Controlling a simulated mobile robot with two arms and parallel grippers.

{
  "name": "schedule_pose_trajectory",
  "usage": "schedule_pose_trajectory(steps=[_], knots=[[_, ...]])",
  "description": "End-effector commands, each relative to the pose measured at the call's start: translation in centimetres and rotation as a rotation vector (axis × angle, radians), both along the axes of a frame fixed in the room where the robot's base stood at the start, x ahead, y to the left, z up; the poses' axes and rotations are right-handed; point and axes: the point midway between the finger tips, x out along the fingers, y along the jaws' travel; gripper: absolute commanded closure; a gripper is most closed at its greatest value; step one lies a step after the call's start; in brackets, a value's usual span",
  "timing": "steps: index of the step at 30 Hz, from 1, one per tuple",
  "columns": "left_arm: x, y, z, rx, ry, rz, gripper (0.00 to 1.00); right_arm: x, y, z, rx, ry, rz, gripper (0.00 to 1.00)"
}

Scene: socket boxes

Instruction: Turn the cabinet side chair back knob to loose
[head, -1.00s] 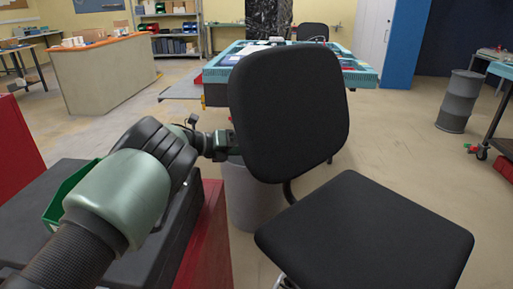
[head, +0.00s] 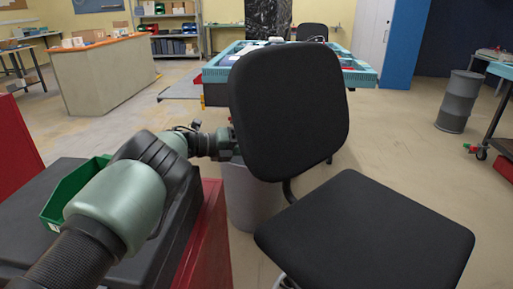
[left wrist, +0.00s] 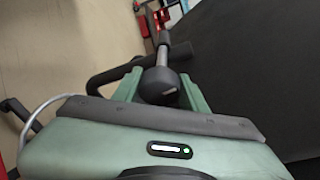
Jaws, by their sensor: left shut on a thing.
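The black chair stands in front of me in the head view, with its backrest (head: 290,112) upright and its seat (head: 365,230) at the lower right. My left arm reaches in from the left, and its gripper is mostly hidden behind the backrest's left edge. In the left wrist view, my left gripper (left wrist: 160,88) is shut on the round black chair back knob (left wrist: 158,84), with a green finger on either side. The knob sits by a dark bar behind the backrest. My right gripper is in neither view.
A red cabinet (head: 205,235) with a black top and a green bin (head: 70,195) stands at the lower left. A grey bin (head: 245,195) is behind the chair. A teal-edged table (head: 215,75) stands beyond.

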Motion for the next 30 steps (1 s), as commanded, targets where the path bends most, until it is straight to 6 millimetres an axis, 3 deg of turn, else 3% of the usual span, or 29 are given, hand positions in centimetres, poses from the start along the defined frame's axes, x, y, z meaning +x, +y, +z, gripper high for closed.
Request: schedule_pose_trajectory(steps=[6,15,16,18,30], knots=[[0.0,0.1,-0.2,-0.115,0.115,0.000,0.98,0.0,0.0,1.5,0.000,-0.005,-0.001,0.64],[0.0,0.1,-0.1,-0.123,0.126,0.000,0.98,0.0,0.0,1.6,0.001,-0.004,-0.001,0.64],[0.0,0.1,-0.1,-0.123,0.126,0.000,0.52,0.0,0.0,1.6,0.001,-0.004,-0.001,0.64],[0.0,0.1,-0.1,-0.123,0.125,0.000,0.36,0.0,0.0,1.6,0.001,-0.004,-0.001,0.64],[0.0,0.0,0.0,-0.123,0.123,0.000,0.36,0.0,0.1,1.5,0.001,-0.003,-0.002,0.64]])
